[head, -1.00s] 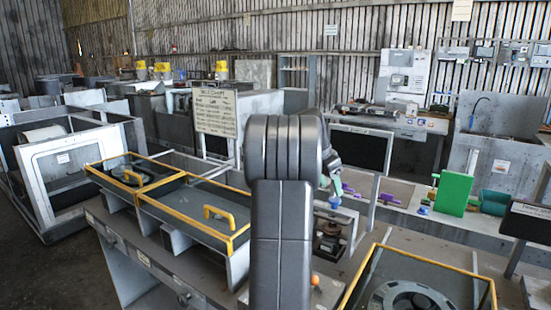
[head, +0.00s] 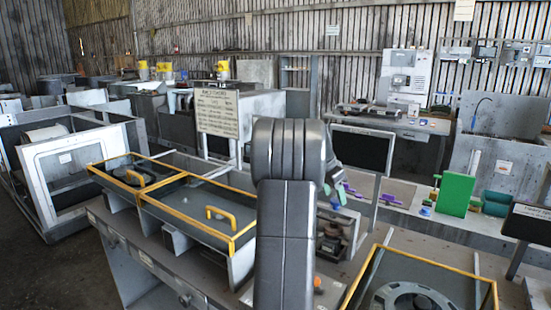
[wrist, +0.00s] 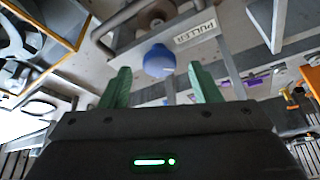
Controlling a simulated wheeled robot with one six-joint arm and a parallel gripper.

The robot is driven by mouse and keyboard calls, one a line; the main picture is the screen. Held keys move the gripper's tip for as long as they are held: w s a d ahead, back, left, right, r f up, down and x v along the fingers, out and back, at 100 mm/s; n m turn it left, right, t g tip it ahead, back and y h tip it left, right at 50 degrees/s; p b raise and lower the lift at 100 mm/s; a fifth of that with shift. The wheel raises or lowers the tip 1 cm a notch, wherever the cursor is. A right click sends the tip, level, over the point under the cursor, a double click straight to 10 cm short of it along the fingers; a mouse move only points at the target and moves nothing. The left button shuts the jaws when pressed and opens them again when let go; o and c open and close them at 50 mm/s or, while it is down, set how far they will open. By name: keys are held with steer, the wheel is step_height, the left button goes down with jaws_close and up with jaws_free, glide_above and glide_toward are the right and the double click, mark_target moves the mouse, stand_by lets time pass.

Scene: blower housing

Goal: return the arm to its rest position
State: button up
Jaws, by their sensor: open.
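My gripper (wrist: 160,88) shows in the wrist view with its two green fingers spread apart and nothing between them. A blue ball-shaped knob (wrist: 159,61) appears beyond the fingertips, apart from them. In the head view my dark arm stands upright in the middle and hides most of the gripper; only a small greenish part shows at its right side.
Yellow-edged trays with handles (head: 222,214) lie left of my arm, and a yellow-framed housing with a round opening (head: 410,298) is at the lower right. A green block (head: 455,194) stands on the bench at right. A sign (head: 217,112) stands behind the trays.

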steer(key=v, duration=1.2)
steer(key=x, duration=1.3)
steer(key=shift+d+f, duration=0.2)
steer(key=shift+f, duration=0.1)
steer(key=shift+n, duration=0.4)
steer(key=shift+s+r+n+t+b, duration=0.15)
steer(key=shift+n+t+b, duration=0.2)
steer(key=shift+n, duration=0.35)
steer(key=n+y, duration=0.1)
steer(key=n, duration=0.1)
steer(key=n+t+y+b, duration=0.1)
steer(key=n, duration=0.2)
steer(key=shift+s+d+n+b, duration=0.1)
steer(key=shift+d+n+b, duration=0.1)
steer(key=shift+n+b, duration=0.1)
steer(key=shift+r+t, duration=0.25)
steer(key=shift+r, duration=0.05)
steer(key=v, duration=1.2)
steer(key=shift+r, duration=0.3)
steer(key=shift+s, duration=0.15)
